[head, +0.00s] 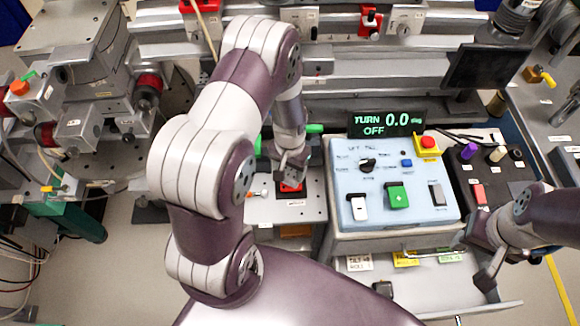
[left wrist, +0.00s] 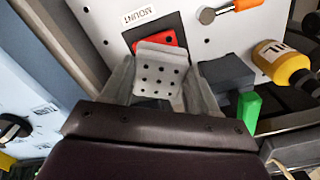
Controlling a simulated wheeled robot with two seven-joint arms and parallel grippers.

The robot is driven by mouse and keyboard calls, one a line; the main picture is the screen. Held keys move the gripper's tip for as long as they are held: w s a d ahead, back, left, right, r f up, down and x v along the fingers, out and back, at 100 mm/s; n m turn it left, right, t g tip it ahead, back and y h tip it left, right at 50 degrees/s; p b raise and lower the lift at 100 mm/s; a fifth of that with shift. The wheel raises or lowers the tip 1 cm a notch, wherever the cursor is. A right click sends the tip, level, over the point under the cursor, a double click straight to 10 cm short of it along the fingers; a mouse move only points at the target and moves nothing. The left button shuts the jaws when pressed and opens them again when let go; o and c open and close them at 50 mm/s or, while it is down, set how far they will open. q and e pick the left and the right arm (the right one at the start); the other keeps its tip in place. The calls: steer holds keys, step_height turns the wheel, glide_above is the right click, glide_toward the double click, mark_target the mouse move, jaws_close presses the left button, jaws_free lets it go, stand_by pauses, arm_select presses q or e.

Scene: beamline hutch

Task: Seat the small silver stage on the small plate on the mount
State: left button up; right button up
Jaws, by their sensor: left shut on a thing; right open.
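The small silver stage (left wrist: 160,75) is a pale block with rows of dark holes, held between the two fingers of my left gripper (head: 290,168). In the left wrist view it overlaps the red small plate (left wrist: 168,38), covering part of it; I cannot tell whether they touch. The red plate also shows in the head view (head: 291,187), just below my left gripper's fingertips. It lies on a dark square on the light grey mount (left wrist: 195,45), by a "MOUNT" label. My right gripper (head: 474,257) is open and empty at the right, near the drawer.
A blue control panel (head: 385,215) with switches and a green display stands right of the mount. In the left wrist view, an orange-handled tool (left wrist: 232,8), a yellow bottle (left wrist: 280,62) and a green block (left wrist: 246,108) lie close to the fingers. An open drawer (head: 440,290) is below.

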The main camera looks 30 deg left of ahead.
arm_select(q)
steer(key=shift+s+f, duration=0.2)
steer(key=shift+f, duration=0.05)
steer(key=shift+w, duration=0.1)
steer(key=shift+w, duration=0.1)
steer(key=shift+r, duration=0.1)
steer(key=shift+f, duration=0.7)
stand_by(0.7)
steer(key=o, duration=1.3)
steer(key=shift+r, duration=0.1)
steer(key=shift+o, duration=0.2)
